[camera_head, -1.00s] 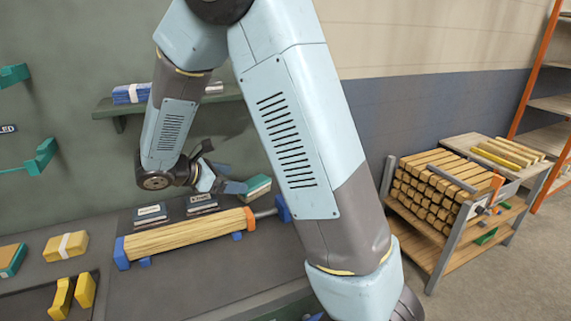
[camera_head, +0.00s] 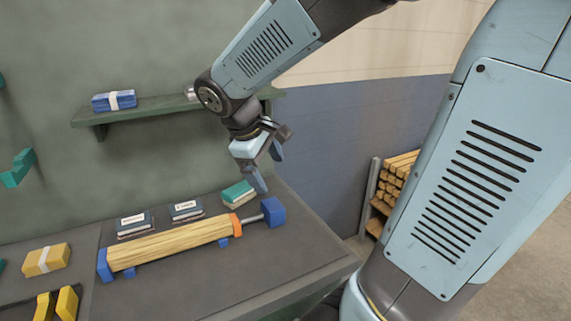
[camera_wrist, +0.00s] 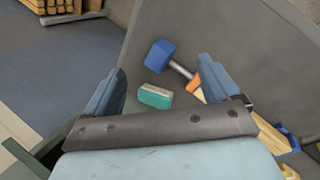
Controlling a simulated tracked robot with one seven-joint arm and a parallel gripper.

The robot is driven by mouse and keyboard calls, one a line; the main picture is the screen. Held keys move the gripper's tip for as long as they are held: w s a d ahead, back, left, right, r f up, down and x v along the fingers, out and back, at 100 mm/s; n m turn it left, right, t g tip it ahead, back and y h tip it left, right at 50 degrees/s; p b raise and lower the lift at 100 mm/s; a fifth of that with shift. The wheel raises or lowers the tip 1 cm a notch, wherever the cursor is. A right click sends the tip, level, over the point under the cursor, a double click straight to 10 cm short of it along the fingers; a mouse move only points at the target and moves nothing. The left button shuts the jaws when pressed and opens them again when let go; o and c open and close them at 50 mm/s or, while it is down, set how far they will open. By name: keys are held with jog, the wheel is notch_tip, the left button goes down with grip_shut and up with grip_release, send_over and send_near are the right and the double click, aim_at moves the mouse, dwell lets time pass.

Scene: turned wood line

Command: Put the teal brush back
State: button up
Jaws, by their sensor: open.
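The teal brush (camera_head: 238,192), a teal block over a pale layer, lies on the grey bench (camera_head: 290,258) near its back right corner. In the wrist view the brush (camera_wrist: 155,96) lies between my gripper's two fingers in the picture, below and apart from them. My gripper (camera_head: 268,168) is open and empty, above and slightly right of the brush. Two dark labelled holders (camera_head: 134,224) (camera_head: 186,211) stand in a row to the left of the brush. Whether either is the brush's place I cannot tell.
A turned wood blank (camera_head: 170,244) is clamped between blue blocks, in front of the brush; its right blue block (camera_head: 272,211) is close by. A wall shelf (camera_head: 150,107) holds a blue bundle (camera_head: 114,101). A yellow block (camera_head: 46,260) lies at left. The bench's front right is clear.

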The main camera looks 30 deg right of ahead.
jog(key=s+r+m+t+y, duration=0.4)
jog(key=s+m, duration=0.3)
jog(key=s, duration=0.2)
jog(key=shift+s+a+r+m+y, duration=0.2)
jog(key=shift+r+m+y, duration=0.1)
jog(key=shift+r, duration=0.3)
dwell(0.8)
